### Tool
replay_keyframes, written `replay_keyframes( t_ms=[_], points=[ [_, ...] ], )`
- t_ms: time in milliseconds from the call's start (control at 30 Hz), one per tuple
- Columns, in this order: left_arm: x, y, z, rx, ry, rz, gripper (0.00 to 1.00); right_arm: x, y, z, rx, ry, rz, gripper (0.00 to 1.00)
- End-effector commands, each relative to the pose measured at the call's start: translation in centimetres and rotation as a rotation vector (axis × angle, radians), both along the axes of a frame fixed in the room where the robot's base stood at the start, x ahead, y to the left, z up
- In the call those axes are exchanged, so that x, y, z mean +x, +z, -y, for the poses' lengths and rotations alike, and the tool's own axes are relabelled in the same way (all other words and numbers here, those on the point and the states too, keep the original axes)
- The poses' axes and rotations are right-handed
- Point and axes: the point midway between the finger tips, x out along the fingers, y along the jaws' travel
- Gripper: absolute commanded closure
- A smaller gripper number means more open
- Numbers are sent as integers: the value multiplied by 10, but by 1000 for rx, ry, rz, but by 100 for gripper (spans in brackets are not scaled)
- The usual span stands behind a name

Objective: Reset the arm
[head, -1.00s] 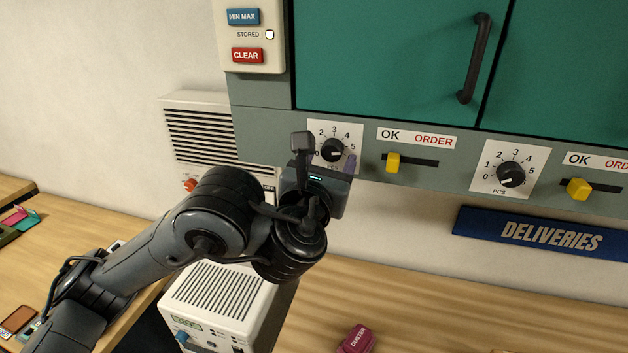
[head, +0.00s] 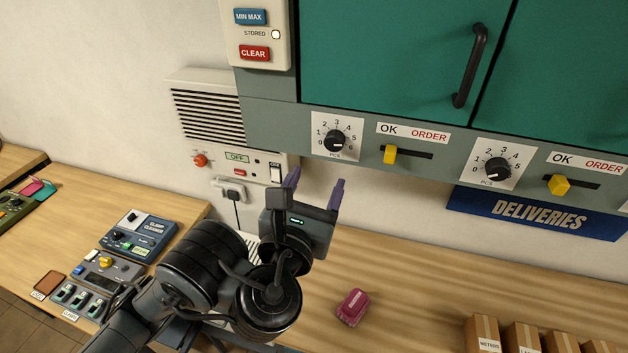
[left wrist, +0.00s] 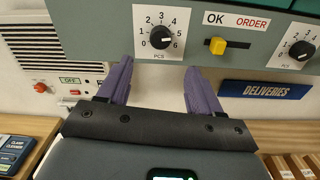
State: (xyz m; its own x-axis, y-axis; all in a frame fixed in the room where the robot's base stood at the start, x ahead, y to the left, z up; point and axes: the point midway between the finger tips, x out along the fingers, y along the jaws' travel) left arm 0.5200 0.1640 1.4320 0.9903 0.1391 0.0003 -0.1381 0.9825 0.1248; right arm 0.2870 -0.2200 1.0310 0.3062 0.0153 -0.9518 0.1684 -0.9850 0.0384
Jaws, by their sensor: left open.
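My left gripper (head: 315,187) is open and empty, in front of the wall below the left PCS dial. Its two purple fingers stand apart and point up toward the cabinet's lower panel. In the left wrist view the fingers (left wrist: 158,85) frame the space just under the PCS dial (left wrist: 160,34) and touch nothing that I can make out. The dial also shows in the head view (head: 335,141), with its pointer toward the right. My right gripper is not in view.
Yellow sliders (head: 390,154) and a second dial (head: 497,169) line the panel under the green cabinet (head: 390,50). A blue DELIVERIES sign (head: 535,214) hangs below. Control boxes (head: 138,235) stand at left.

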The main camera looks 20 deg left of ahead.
Motion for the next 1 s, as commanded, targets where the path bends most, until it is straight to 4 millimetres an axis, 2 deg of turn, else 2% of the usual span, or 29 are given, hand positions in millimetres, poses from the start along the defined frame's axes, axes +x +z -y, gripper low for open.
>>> replay_keyframes(
  t_ms=[500, 633, 767, 867, 1000],
  points=[
    [-3, 0, 0, 0, 0, -1, 35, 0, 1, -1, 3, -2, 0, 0],
    [-3, -11, 0, 0, 0, -22, 35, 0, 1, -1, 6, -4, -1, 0],
    [-5, -48, 3, -6, -6, -101, 35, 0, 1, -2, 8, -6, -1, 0],
    [-12, -94, 7, -28, -13, -202, 35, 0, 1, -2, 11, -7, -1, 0],
    [-37, -170, 13, -104, -8, -381, 35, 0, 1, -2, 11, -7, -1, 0]
  ],
)
